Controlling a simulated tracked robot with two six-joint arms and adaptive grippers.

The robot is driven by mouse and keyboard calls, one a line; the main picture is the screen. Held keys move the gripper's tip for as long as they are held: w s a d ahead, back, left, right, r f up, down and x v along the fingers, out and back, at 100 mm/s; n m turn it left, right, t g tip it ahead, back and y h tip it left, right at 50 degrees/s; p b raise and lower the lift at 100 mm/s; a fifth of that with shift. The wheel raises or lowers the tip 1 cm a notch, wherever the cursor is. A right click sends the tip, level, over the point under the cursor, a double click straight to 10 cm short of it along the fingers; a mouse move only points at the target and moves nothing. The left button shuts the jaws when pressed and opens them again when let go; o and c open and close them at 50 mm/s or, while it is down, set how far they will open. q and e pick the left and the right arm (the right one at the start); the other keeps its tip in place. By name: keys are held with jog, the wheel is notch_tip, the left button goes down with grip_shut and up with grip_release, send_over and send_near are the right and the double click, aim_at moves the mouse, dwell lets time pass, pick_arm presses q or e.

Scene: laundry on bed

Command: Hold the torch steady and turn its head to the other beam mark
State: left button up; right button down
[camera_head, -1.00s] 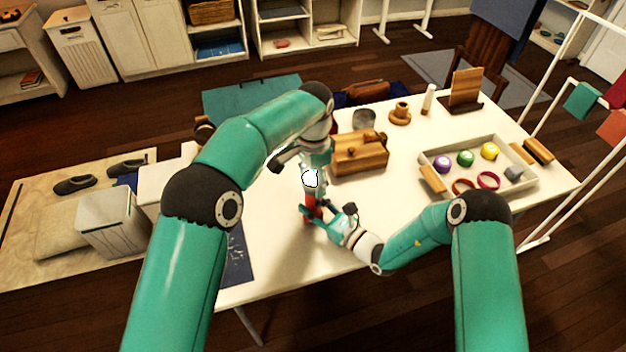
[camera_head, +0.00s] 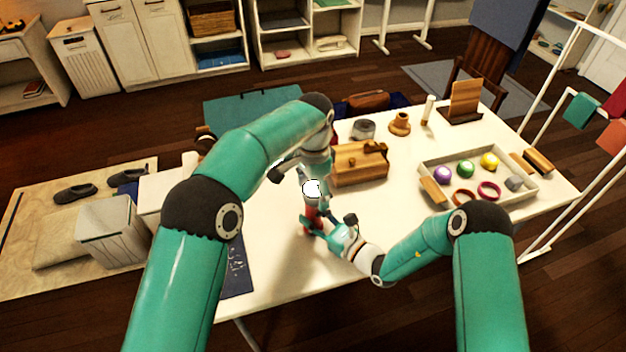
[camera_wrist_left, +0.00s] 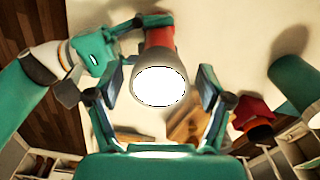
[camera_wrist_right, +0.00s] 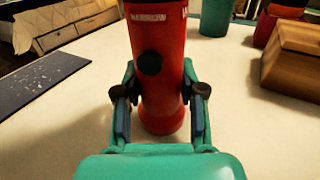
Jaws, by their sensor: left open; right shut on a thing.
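The torch stands upright on the table, with a red body (camera_wrist_right: 160,95) and a grey head (camera_wrist_left: 161,60) whose front glows white. A black round button (camera_wrist_right: 149,63) and pale marks (camera_wrist_right: 149,17) show on the body in the right wrist view; the marks are too blurred to read. My right gripper (camera_head: 315,228) is shut on the red body, one finger on each side (camera_wrist_right: 160,103). My left gripper (camera_head: 314,190) points down over the torch. Its open fingers (camera_wrist_left: 160,98) flank the glowing head with gaps on both sides.
A wooden box (camera_head: 360,164) stands just right of the torch. A dark blue mat (camera_head: 238,265) lies at the left. The table front near the torch is clear.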

aim_at(314, 187)
pick_arm(q)
notch_tip(314, 187, up, 10)
jog(key=shift+w, duration=0.15)
jog(key=shift+r, duration=0.85)
pick_arm(e)
jog(key=c, duration=0.6)
grip_release()
